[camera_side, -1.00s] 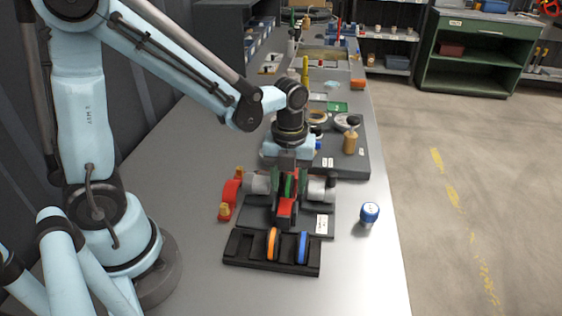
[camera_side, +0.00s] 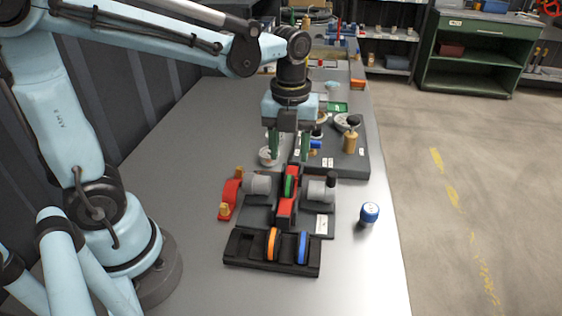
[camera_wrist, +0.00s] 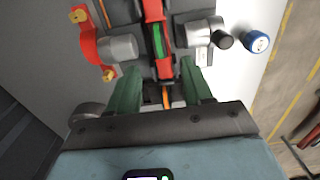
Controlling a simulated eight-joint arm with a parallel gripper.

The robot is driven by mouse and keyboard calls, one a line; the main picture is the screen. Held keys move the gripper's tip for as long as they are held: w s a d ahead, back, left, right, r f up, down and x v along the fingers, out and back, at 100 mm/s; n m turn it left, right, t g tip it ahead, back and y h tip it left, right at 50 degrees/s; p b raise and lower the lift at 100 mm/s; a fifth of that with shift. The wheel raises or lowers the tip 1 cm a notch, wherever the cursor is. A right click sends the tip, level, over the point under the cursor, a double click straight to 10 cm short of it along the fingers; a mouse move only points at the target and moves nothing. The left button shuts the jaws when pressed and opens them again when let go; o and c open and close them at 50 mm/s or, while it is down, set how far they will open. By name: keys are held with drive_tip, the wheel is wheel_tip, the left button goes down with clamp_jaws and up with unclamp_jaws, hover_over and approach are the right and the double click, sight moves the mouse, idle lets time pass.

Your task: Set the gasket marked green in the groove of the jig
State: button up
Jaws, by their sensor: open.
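The green-marked gasket (camera_side: 289,185) stands upright in the red jig (camera_side: 286,208), between two grey cylinders; the wrist view also shows the green gasket (camera_wrist: 158,41) within the red jig (camera_wrist: 153,10). How deep it sits in the groove cannot be told. My gripper (camera_side: 287,158) is above and behind the jig in the side view, apart from the gasket. Its green fingers (camera_wrist: 160,85) are spread with nothing between them. The orange gasket (camera_side: 272,245) and the blue gasket (camera_side: 303,247) stand upright in the black rack (camera_side: 243,250) in front of the jig.
A red bracket with brass knobs (camera_side: 229,198) is left of the jig. A blue-capped container (camera_side: 369,212) stands to the right. Behind is a dark board (camera_side: 345,167) with a brass-coloured handled tool (camera_side: 350,138). The bench left of the jig (camera_side: 180,180) is clear.

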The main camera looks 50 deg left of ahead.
drive_tip(key=s+n+t, duration=0.1)
drive_tip(key=n+t, duration=0.1)
drive_tip(key=n, duration=0.7)
drive_tip(key=s+a+r+n+t, duration=0.1)
drive_tip(key=n+t, duration=0.1)
drive_tip(key=n, duration=0.7)
drive_tip(key=s+n+t, duration=0.2)
drive_tip(key=n+t, duration=0.1)
drive_tip(key=n, duration=0.6)
drive_tip(key=shift+a+r, duration=0.15)
drive_tip(key=shift+a, duration=0.2)
